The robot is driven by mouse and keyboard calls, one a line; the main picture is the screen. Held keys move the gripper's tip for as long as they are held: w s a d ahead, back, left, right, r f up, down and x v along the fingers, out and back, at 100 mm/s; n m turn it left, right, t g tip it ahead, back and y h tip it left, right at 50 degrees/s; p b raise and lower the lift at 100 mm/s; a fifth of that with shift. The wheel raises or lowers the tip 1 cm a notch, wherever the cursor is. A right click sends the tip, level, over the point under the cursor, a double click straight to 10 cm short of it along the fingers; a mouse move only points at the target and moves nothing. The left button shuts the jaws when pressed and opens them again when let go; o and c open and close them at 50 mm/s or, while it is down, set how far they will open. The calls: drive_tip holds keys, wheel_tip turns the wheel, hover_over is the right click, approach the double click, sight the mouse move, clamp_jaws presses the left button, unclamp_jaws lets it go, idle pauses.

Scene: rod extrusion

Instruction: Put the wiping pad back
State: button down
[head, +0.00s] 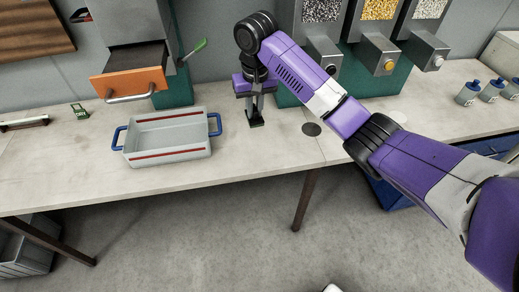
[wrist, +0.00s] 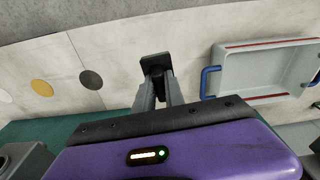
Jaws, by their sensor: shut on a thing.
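My gripper (head: 255,111) points down over the table, between the grey bin and the dark disc. Its fingers are shut on the wiping pad (head: 256,123), a small dark block at the fingertips. In the wrist view the pad (wrist: 155,61) shows as a dark rectangle just beyond the fingers (wrist: 157,86). The pad is at or just above the tabletop; I cannot tell whether it touches. The fingers hide part of the pad.
A grey bin (head: 167,154) with blue handles stands to the left. Behind it is an open orange-fronted drawer (head: 128,83). A dark disc (head: 311,129) lies flat to the right. The front table strip is clear.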

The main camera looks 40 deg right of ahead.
drive_tip(key=d+r, duration=0.2)
drive_tip(key=shift+w+d+r+m, duration=0.1)
drive_tip(key=shift+w+r+m, duration=0.05)
drive_tip(key=shift+r+m, duration=0.25)
drive_tip(key=shift+d, duration=0.2)
wheel_tip(320, 180, down, 19)
drive_tip(key=shift+d+f+b, duration=0.1)
drive_tip(key=shift+f+b, duration=0.1)
drive_tip(key=shift+b, duration=0.1)
drive_tip(key=shift+f, duration=0.1)
drive_tip(key=c, duration=1.4)
unclamp_jaws()
